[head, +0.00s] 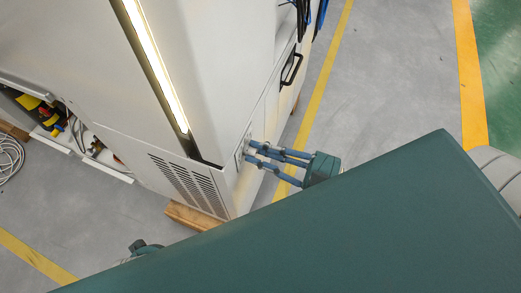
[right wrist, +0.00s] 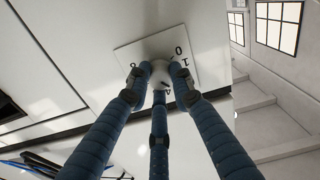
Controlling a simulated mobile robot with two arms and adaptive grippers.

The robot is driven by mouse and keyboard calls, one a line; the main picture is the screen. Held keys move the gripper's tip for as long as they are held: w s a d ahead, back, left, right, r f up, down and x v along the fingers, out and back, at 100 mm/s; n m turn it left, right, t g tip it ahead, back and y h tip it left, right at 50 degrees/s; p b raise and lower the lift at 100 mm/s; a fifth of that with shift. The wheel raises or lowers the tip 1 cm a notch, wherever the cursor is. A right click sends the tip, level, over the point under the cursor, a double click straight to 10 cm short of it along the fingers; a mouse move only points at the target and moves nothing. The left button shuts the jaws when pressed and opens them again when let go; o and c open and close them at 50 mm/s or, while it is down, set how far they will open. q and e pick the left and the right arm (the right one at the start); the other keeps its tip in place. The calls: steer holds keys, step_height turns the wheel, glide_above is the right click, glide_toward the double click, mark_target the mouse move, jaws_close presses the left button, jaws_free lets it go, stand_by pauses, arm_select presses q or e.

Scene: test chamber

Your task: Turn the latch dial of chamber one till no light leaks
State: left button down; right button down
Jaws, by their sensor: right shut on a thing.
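Chamber one is most likely the large white cabinet (head: 220,60) in the head view. A bright warm-white strip of light (head: 155,65) runs down a dark slot in it. My right gripper (head: 250,151) reaches the cabinet's lower side near the corner. In the right wrist view, its three blue fingers close around the pale latch dial (right wrist: 160,71). The dial sits on a white square plate (right wrist: 126,54) with black digits; a 0 and a 1 are readable, others are partly covered by the fingers.
A vent grille (head: 187,183) is below the light strip, and a wooden block (head: 190,217) is under the cabinet. A black handle (head: 291,70) is farther along the side. An open bay (head: 60,125) holds cables at left. Grey floor right of the cabinet is clear.

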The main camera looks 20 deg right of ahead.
steer(key=c, duration=1.5)
jaws_free()
steer(key=v, duration=1.2)
